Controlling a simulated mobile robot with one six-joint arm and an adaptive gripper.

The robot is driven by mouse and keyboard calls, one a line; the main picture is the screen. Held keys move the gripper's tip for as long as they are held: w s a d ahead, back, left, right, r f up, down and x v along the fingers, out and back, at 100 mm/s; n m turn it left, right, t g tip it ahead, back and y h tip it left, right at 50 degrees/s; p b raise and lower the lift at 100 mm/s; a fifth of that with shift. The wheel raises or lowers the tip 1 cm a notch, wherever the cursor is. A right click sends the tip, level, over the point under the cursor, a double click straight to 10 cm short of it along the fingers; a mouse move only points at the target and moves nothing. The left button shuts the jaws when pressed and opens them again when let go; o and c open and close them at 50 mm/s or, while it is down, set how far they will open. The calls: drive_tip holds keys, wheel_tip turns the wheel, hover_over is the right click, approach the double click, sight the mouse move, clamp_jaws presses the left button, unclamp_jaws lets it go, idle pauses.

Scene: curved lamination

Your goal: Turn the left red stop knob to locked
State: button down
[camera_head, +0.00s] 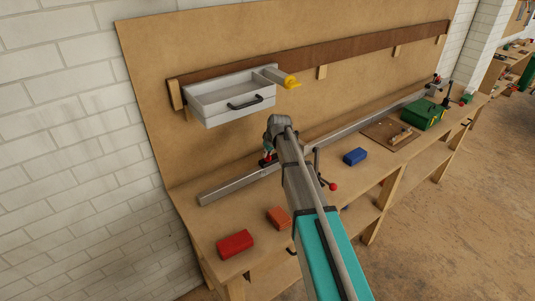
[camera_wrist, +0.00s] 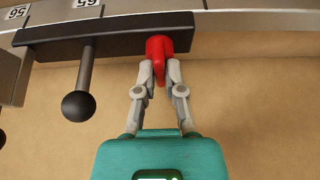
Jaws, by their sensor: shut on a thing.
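The red stop knob (camera_wrist: 158,47) shows in the wrist view at the front of a dark stop block (camera_wrist: 120,40) on a metal rail (camera_wrist: 250,22). Its red grip part points down between the fingers. My gripper (camera_wrist: 160,75) is shut on it, one finger on each side. A dark lever with a round black ball (camera_wrist: 78,106) hangs from the same block, left of the knob. In the head view my arm reaches to the rail (camera_head: 235,184) and hides most of the gripper; a small red spot (camera_head: 268,160) shows beside it.
On the bench lie a red block (camera_head: 235,244), an orange block (camera_head: 279,218) and a blue block (camera_head: 355,156). A green box (camera_head: 422,114) stands farther right. A red-tipped lever (camera_head: 333,186) is right of my arm.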

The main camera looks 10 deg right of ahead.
drive_tip(key=shift+m, duration=0.3)
drive_tip(key=m+h, duration=0.1)
drive_tip(key=m, duration=0.3)
drive_tip(key=shift+h, duration=0.4)
drive_tip(key=m, duration=0.2)
drive_tip(key=m+h, duration=0.1)
drive_tip(key=m, duration=0.1)
drive_tip(key=shift+a+h, duration=0.15)
drive_tip(key=shift+h, duration=0.15)
drive_tip(key=m+h, duration=0.1)
drive_tip(key=m, duration=0.1)
drive_tip(key=m+g, duration=0.1)
drive_tip(key=m, duration=0.2)
drive_tip(key=shift+w+h, duration=0.1)
drive_tip(key=shift+h, duration=0.3)
drive_tip(key=shift+m+g+h, duration=0.4)
drive_tip(key=shift+m+g, duration=0.2)
drive_tip(key=shift+m, duration=1.5)
drive_tip(key=c, duration=0.7)
unclamp_jaws()
drive_tip(key=shift+c, duration=0.2)
